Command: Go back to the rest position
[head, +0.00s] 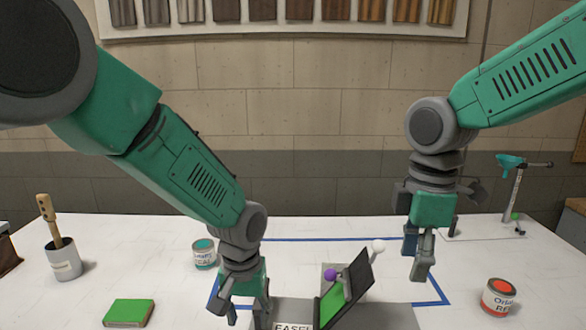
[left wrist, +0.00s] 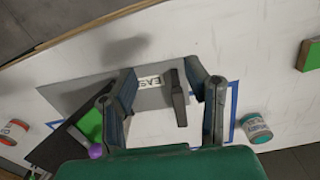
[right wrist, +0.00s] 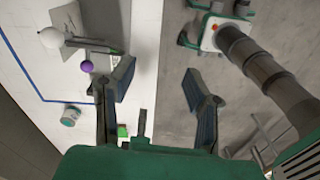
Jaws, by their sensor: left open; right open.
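My left gripper (head: 245,298) is open and empty above the table's front, beside the easel; it also shows in the left wrist view (left wrist: 165,88). My right gripper (head: 418,262) is open and empty, raised above the table to the right of the easel; its spread fingers show in the right wrist view (right wrist: 157,85). The easel (head: 361,270) has a tilted dark panel with a green piece (head: 334,305) on it, a purple ball (head: 331,275) and a white ball (head: 378,246). Its grey base carries a label (head: 293,327). The left arm hides part of the table.
A green block (head: 129,312) and a cup with a brush (head: 64,262) stand at the left. A teal-labelled can (head: 204,254) stands behind my left gripper. An orange-labelled can (head: 498,297) is at the right, and a teal-handled stand (head: 514,190) is at the back right.

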